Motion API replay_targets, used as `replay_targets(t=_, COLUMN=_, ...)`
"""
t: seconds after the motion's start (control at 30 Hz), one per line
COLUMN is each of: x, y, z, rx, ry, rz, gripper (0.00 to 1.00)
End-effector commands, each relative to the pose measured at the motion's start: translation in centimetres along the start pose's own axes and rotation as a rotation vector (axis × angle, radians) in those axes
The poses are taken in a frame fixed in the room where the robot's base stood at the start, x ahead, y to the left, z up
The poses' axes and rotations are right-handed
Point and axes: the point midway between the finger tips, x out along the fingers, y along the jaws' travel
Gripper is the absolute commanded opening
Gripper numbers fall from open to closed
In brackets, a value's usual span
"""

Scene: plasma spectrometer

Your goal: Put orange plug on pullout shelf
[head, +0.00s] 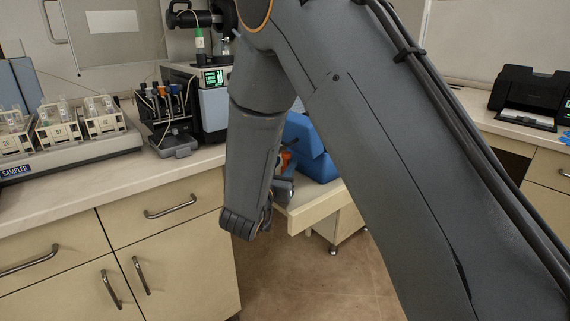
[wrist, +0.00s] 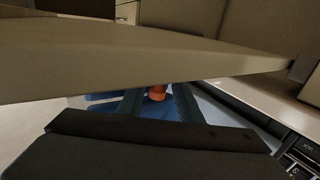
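The orange plug (head: 286,158) shows as a small patch just right of my forearm in the head view, partly hidden. In the wrist view the orange plug (wrist: 157,93) sits between the fingertips of my gripper (wrist: 160,95); the fingers look closed on its sides. In the head view my gripper (head: 283,180) is mostly behind the arm. The pullout shelf (head: 313,208) is a light board jutting out beside the gripper. In the wrist view the pale slab of the shelf (wrist: 130,62) crosses the picture close to the fingers and hides what lies beyond.
The counter at left holds a sampler with racks (head: 70,130) and a small pump (head: 172,143). A black printer (head: 528,92) is on the right counter. Floor (head: 310,285) in front is clear.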

Motion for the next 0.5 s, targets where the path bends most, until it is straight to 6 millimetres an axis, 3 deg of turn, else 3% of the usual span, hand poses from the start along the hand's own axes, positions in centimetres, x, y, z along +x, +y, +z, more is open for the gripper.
replay_targets(t=0.3, x=-6.7, y=-0.1, z=0.0, rx=-0.001, ry=0.000, rz=-0.003, gripper=0.32)
replay_targets(t=0.5, x=-9.3, y=-0.1, z=0.0, rx=-0.001, ry=0.001, rz=-0.002, gripper=0.32)
